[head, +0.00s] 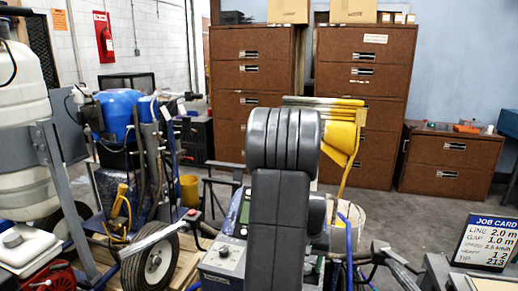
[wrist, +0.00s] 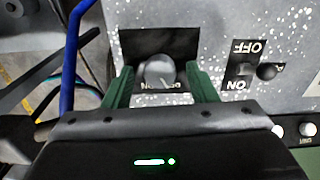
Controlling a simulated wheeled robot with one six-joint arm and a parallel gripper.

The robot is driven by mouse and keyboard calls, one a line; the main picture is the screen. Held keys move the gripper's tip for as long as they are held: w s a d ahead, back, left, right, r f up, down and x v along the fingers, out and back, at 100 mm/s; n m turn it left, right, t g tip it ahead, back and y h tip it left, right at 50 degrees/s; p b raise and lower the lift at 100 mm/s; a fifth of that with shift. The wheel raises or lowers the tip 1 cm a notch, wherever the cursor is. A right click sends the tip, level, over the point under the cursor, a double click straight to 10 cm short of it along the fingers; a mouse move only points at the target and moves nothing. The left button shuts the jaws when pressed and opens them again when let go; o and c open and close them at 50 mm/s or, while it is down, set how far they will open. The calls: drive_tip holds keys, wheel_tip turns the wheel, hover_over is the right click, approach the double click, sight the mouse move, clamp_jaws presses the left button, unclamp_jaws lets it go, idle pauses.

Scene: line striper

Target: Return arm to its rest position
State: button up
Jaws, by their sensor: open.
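My gripper (wrist: 158,68) shows in the wrist view with its two green fingers apart, one on each side of a dark round knob (wrist: 158,73). A narrow gap shows between the knob and each finger; light contact cannot be ruled out. The knob sits on a dark plate on a grey speckled panel (wrist: 215,30), with lettering partly hidden below it. In the head view my arm (head: 283,215) rises in the middle of the picture, and my gripper is hidden behind it.
Right of the fingers is an ON/OFF switch (wrist: 243,69). A blue bar (wrist: 73,65) and cables run at the left. In the head view a grey control box (head: 222,266), handlebars, a wheel (head: 150,262) and a job card (head: 486,242) crowd around my arm; brown cabinets (head: 365,75) stand behind.

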drive_tip(key=m, duration=0.4)
drive_tip(key=shift+b, duration=0.3)
drive_tip(key=m, duration=0.3)
drive_tip(key=shift+m+b, duration=0.35)
drive_tip(key=shift+m, duration=0.05)
wheel_tip(320, 180, up, 7)
drive_tip(key=shift+r+p, duration=0.2)
drive_tip(key=shift+p, duration=0.2)
drive_tip(key=shift+r, duration=0.1)
